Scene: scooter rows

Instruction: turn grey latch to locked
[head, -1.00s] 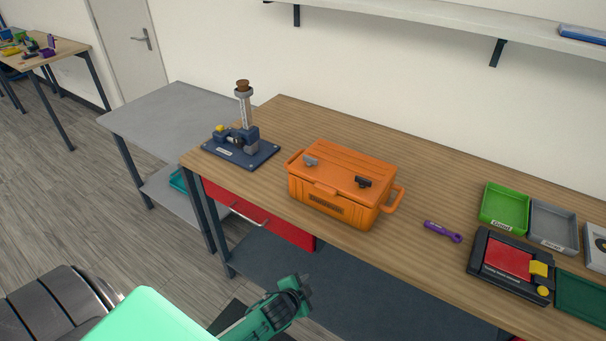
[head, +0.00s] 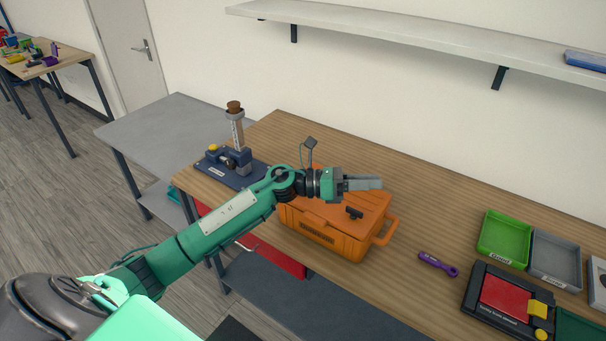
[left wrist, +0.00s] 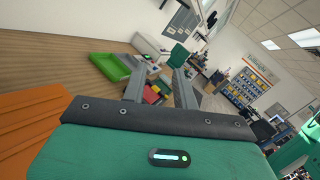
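The orange case (head: 325,234) sits closed on the wooden workbench, with a dark latch (head: 354,213) showing on the right part of its lid. The grey latch is hidden behind my left arm and gripper in the head view. My left gripper (head: 364,183) is over the back of the case lid, pointing right. In the left wrist view its two fingers (left wrist: 160,88) stand apart with nothing between them, and part of the orange case (left wrist: 35,130) shows at the lower left. My right gripper is in neither view.
A dark blue fixture with an upright post (head: 237,130) stands left of the case. A purple tool (head: 437,263) lies to the right. Beyond it are a green tray (head: 504,238), a grey tray (head: 556,255) and a red-and-black device (head: 505,300). A shelf (head: 400,35) hangs above.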

